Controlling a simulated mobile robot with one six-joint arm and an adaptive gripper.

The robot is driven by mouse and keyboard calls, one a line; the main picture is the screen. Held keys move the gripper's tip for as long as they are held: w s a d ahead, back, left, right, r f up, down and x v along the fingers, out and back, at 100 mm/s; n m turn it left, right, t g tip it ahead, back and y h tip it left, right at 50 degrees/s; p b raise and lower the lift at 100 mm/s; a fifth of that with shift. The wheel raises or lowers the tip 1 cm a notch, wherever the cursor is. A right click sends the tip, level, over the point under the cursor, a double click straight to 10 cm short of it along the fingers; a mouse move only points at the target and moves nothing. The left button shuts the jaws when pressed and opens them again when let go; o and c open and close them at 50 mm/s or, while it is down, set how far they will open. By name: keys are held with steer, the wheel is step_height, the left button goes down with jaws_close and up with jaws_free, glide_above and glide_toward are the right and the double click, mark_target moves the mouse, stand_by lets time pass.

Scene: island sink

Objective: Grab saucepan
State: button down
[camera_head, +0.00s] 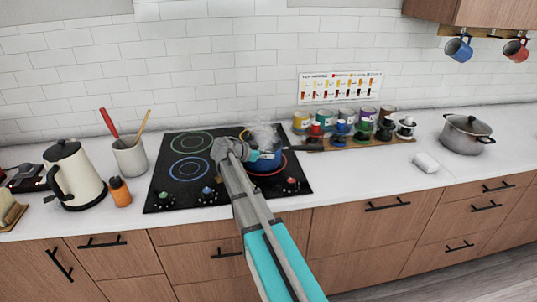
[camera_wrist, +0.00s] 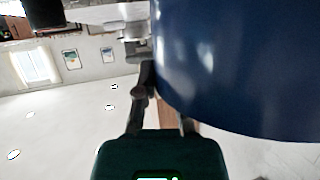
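The blue saucepan (camera_head: 266,166) sits on the right side of the black cooktop, with steam rising above it. A dark handle (camera_head: 308,147) seems to reach out to its right. My gripper (camera_head: 257,155) is at the pan's near left side, overlapping it in the head view. In the wrist view the blue pan wall (camera_wrist: 240,70) fills the upper right, very close. One finger of my gripper (camera_wrist: 160,105) shows left of the wall; the other is mostly hidden behind it. Whether the fingers touch or hold the pan cannot be told.
The black cooktop (camera_head: 178,183) has a free left side. A kettle (camera_head: 74,175), an orange bottle (camera_head: 120,192) and a utensil crock (camera_head: 130,157) stand left. Cans and bottles on a wooden board (camera_head: 358,141) stand right, with a grey pot (camera_head: 467,135) beyond.

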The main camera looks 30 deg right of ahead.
steer(key=shift+r+p, duration=0.4)
steer(key=shift+r, duration=0.05)
stand_by(0.6)
steer(key=shift+r+p, duration=1.15)
steer(key=shift+p, duration=0.05)
steer(key=s+a+r+p, duration=0.6)
steer(key=s+r+p, duration=0.3)
steer(key=s, duration=0.3)
steer(key=shift+s+r+p, duration=0.2)
steer(key=shift+r+p, duration=0.2)
